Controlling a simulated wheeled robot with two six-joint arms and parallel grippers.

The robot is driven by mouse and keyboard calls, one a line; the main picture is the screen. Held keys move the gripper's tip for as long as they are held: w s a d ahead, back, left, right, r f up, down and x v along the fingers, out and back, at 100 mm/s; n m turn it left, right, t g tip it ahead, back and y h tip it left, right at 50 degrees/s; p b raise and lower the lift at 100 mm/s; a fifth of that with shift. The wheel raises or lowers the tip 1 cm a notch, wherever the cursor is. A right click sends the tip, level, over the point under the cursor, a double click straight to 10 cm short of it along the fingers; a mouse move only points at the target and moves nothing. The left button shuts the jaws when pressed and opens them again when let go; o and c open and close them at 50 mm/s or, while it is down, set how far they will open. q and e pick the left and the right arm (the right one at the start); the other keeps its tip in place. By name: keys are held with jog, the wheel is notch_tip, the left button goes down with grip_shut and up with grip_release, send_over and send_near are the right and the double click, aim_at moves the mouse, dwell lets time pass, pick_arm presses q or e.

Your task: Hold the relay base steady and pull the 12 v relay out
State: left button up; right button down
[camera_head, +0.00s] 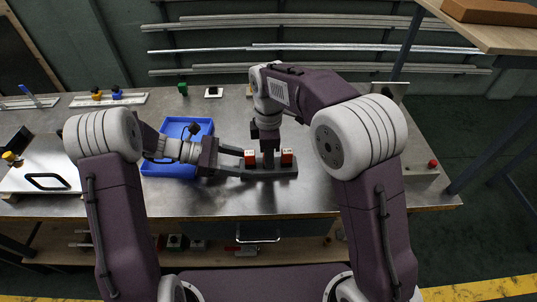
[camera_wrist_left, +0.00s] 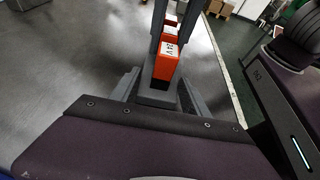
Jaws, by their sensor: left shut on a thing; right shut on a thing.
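The dark grey relay base (camera_head: 270,173) lies on the metal table in the head view. A red relay (camera_head: 250,158) stands at its left end and another red relay (camera_head: 287,158) at its right end. My left gripper (camera_head: 241,163) comes from the left and is shut on the base's left end. In the left wrist view its fingers flank the base, with the orange-red relay marked 24 V (camera_wrist_left: 166,62) between them. My right gripper (camera_head: 268,157) points down between the two end relays, shut on a middle relay (camera_wrist_left: 170,20), whose label I cannot read.
A blue tray (camera_head: 168,170) lies behind my left forearm. A green block (camera_head: 183,88) and a white block with a black top (camera_head: 213,92) stand at the back. A panel with a black handle (camera_head: 47,182) is at far left.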

pick_arm(q)
jog(key=shift+f, duration=0.1)
pick_arm(e)
jog(key=shift+r, duration=0.75)
dwell(0.5)
jog(key=shift+r, duration=0.1)
jog(key=shift+r, duration=1.1)
jog(key=shift+r, duration=2.25)
pick_arm(q)
jog(key=o, duration=1.7)
jog(key=shift+c, duration=0.2)
